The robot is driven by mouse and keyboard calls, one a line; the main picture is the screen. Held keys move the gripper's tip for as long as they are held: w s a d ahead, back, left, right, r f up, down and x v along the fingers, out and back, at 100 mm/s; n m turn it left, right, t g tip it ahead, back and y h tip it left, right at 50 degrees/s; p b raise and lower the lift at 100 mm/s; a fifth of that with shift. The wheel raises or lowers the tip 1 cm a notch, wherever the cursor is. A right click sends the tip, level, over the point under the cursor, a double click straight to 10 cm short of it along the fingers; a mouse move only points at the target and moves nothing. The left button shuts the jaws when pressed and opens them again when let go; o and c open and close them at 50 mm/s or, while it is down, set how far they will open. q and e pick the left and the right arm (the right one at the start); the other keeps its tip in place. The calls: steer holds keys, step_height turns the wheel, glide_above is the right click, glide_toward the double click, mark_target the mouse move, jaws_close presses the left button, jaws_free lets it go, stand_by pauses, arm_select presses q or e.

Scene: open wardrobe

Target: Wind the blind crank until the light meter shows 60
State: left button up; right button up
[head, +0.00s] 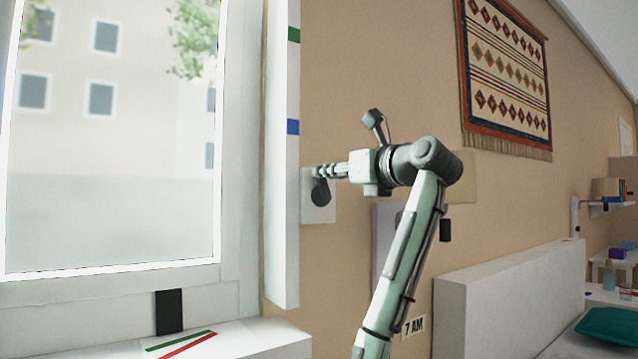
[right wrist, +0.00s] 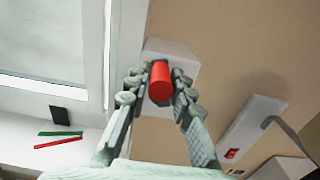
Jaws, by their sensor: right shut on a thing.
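The blind crank is on the wall right of the window, with a pale mounting plate (head: 319,214) and a dark rounded part (head: 320,192). My right gripper (head: 322,171) is at the crank, its fingers pointing left. In the right wrist view, its two fingers are closed around the crank's red cylindrical handle (right wrist: 160,80). The head view does not show the red handle, which is hidden by the fingers. A small black upright device (head: 169,311), perhaps the light meter, stands on the sill; no reading is legible. My left gripper is not in view.
The window (head: 110,130) shows bare glass at left. A white post (head: 281,220) with green and blue bands stands between window and crank. Green and red strips (head: 182,344) lie on the sill. A bed headboard (head: 510,300) and a wall hanging (head: 505,75) are at right.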

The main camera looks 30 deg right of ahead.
steer(key=shift+w+d+r, duration=0.1)
steer(key=shift+d+r, duration=0.05)
steer(key=shift+d, duration=0.35)
steer(key=shift+w+d+r, duration=0.1)
steer(key=shift+d, duration=0.35)
steer(key=shift+d+f, duration=0.2)
steer(key=shift+d, duration=0.35)
steer(key=shift+d+f, duration=0.15)
steer(key=shift+d, duration=0.35)
steer(key=shift+d+f, duration=0.15)
steer(key=shift+d, duration=0.1)
steer(key=o, duration=0.7)
steer(key=shift+s, duration=0.1)
